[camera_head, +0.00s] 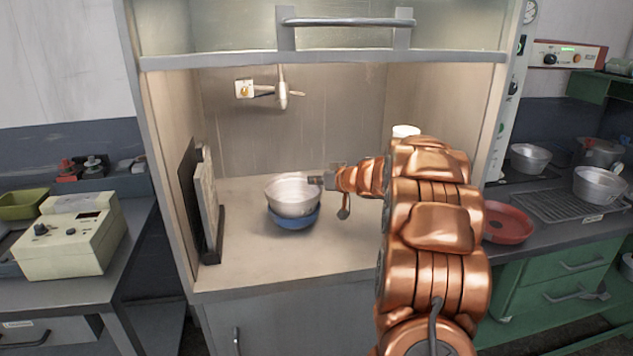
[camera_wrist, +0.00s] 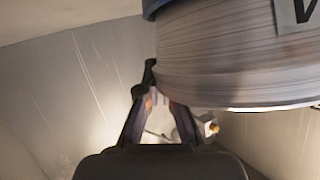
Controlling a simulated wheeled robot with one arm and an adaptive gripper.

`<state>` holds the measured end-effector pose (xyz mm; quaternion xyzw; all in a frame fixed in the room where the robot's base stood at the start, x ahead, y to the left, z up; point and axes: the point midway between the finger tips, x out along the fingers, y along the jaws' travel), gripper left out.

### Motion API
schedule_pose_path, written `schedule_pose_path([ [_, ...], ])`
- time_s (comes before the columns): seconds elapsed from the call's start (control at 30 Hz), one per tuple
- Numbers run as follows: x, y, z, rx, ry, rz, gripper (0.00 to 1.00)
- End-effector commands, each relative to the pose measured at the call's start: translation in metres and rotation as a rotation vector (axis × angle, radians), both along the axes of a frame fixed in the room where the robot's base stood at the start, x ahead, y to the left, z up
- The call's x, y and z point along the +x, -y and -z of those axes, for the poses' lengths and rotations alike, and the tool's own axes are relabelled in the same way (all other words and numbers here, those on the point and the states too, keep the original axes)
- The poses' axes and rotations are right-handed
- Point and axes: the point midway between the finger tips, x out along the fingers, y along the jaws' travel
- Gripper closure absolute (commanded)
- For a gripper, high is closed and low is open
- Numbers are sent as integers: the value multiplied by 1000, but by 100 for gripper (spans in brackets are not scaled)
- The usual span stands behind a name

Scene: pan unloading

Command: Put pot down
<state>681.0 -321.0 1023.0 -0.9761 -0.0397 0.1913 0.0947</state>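A silver metal pot (camera_head: 293,195) is inside the open-fronted hood, directly over a round blue piece (camera_head: 293,218). I cannot tell whether the two touch. My gripper (camera_head: 322,180) reaches in from the right and meets the pot's right side near its rim. In the wrist view the pot's ribbed wall (camera_wrist: 235,55) fills the upper right, seen upside down with its rim low. My gripper's fingers (camera_wrist: 163,98) are drawn close together at the pot's edge and appear shut on it. The exact grip is partly hidden.
The hood floor (camera_head: 250,260) is clear around the pot. A dark panel (camera_head: 202,200) stands at the left wall. A valve (camera_head: 282,92) is on the back wall, and a white-topped item (camera_head: 405,131) stands behind my arm. A red pan (camera_head: 508,222) lies on the right bench.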

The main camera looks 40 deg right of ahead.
Motion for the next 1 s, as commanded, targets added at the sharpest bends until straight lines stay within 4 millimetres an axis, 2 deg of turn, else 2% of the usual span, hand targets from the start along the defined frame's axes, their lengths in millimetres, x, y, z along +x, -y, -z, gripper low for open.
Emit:
schedule_pose_path([
  [0.37,0,0,4,0,0,0,100],
  [0.67,0,0,4,-1,0,1,69],
  [1.0,0,0,3,-2,0,0,69],
])
